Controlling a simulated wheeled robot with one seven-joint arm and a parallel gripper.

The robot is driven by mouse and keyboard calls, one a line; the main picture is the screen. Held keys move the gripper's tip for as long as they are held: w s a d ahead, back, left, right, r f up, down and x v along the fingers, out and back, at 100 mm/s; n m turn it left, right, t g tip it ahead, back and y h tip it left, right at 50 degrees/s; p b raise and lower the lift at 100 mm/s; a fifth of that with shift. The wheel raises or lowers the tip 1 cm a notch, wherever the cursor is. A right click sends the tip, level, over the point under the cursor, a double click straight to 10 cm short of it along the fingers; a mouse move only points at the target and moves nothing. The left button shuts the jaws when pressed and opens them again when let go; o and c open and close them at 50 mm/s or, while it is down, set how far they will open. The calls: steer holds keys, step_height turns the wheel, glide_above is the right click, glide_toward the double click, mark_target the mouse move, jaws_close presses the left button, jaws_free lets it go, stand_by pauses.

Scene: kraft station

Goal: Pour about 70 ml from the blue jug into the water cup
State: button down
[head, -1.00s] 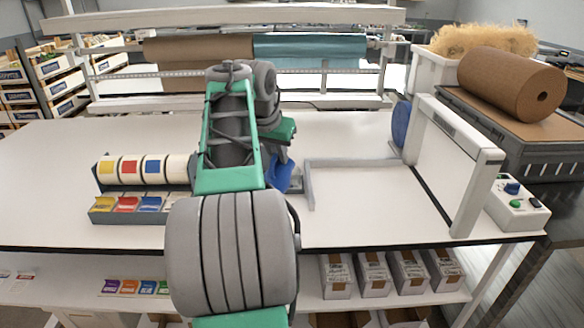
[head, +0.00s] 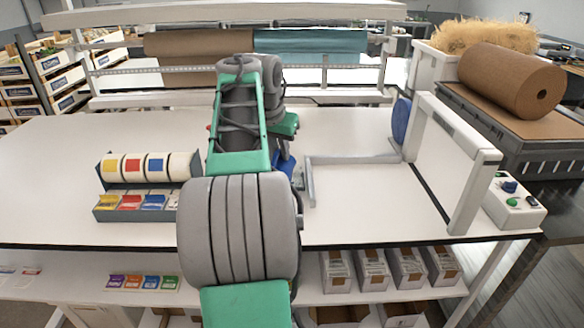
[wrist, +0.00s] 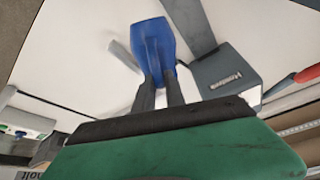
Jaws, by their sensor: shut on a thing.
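The blue jug (head: 285,166) shows in the head view only as a small patch beside my arm, over the bench. In the wrist view the blue jug (wrist: 153,38) is in front of my gripper (wrist: 160,84), whose two dark fingers are shut on it at its near side. The jug's mouth and contents cannot be made out. I cannot identify the water cup in either view; my arm hides part of the bench in the head view.
A grey L-shaped bar (head: 309,180) lies on the white bench (head: 60,160) right of my arm. A label-roll holder (head: 150,200) stands left, a white frame (head: 455,150) right. In the wrist view a grey box (wrist: 226,70) is right of the jug.

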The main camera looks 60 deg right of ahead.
steer(key=shift+d+r+y+p, duration=0.3)
steer(key=shift+r+y+p, duration=0.1)
steer(key=shift+p, duration=0.7)
